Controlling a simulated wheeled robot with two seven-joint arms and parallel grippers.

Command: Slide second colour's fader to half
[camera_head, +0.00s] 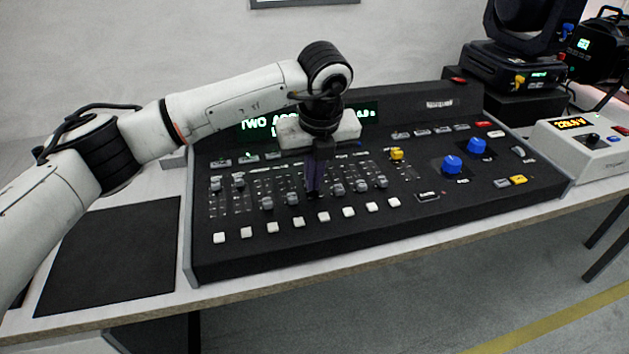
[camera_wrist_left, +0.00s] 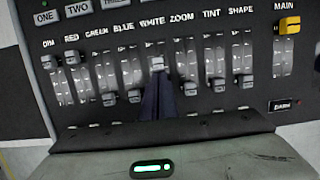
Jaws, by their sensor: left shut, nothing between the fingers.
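The control desk (camera_head: 430,228) has a row of faders, labelled DIM to SHAPE in the left wrist view. There the DIM cap (camera_wrist_left: 48,61) and RED cap (camera_wrist_left: 73,57) sit high. The GREEN cap (camera_wrist_left: 109,97) and BLUE cap (camera_wrist_left: 134,95) sit at the bottom. The WHITE cap (camera_wrist_left: 157,63) sits about midway along its slot. My left gripper (camera_head: 313,194) is shut and empty, pointing down at the WHITE fader. In the wrist view its dark fingertips (camera_wrist_left: 158,78) are right at the near side of that cap; contact is unclear. My right gripper is not in view.
ZOOM (camera_wrist_left: 190,88), TINT and SHAPE caps stand low to the right. The yellow MAIN cap (camera_head: 396,154) is high. White buttons (camera_head: 298,222) line the front. Blue knobs (camera_head: 452,164) are at right. The lit display (camera_head: 365,113) is partly hidden by my arm. A dark mat (camera_head: 110,257) lies left.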

